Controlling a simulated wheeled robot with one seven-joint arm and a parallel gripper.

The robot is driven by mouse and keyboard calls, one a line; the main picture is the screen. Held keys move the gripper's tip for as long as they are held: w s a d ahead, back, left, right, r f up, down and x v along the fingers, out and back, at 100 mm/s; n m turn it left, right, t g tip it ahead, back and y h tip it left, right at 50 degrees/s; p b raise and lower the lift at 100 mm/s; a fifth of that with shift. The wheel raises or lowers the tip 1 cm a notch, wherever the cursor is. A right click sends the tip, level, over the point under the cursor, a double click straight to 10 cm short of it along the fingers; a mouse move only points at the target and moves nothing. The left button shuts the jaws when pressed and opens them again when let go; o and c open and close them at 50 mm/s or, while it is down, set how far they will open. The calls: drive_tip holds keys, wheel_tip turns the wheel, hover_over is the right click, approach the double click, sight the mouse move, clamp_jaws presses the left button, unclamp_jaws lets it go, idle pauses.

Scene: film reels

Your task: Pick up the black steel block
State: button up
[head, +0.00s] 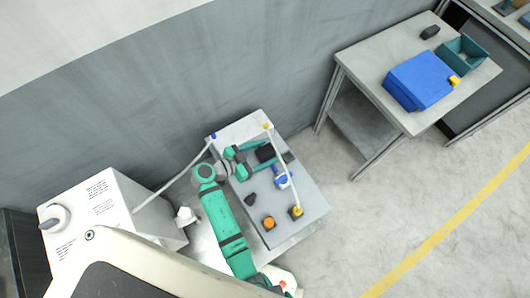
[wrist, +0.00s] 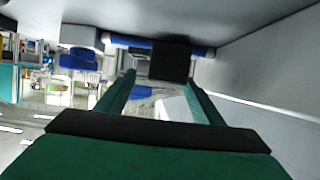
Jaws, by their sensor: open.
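The black steel block (head: 265,153) lies on the grey top of the small table, towards its far end. In the wrist view the block (wrist: 169,61) shows as a dark square between and just beyond my fingertips. My gripper (wrist: 160,80) is open, its two green fingers apart. In the head view my gripper (head: 268,154) reaches in from the left with its fingers around the block's sides. I cannot tell whether either finger touches it.
The small table (head: 310,205) also carries a blue-and-white item (head: 283,178), a dark lump (head: 250,200), an orange piece (head: 269,222) and a yellow-based lamp-like post (head: 296,211). A separate table at right holds a blue case (head: 418,80) and a teal bin (head: 462,52).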

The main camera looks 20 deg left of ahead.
sight(273, 148)
drive_tip(key=shift+a+f+x, duration=0.1)
drive_tip(key=shift+a+x, duration=0.05)
drive_tip(key=shift+x, duration=1.15)
drive_tip(key=shift+a+f+x, duration=0.15)
drive_tip(key=shift+a+x, duration=0.05)
drive_tip(key=shift+x, duration=1.1)
drive_tip(key=shift+w+r, duration=0.1)
drive_tip(key=shift+w, duration=0.05)
clamp_jaws()
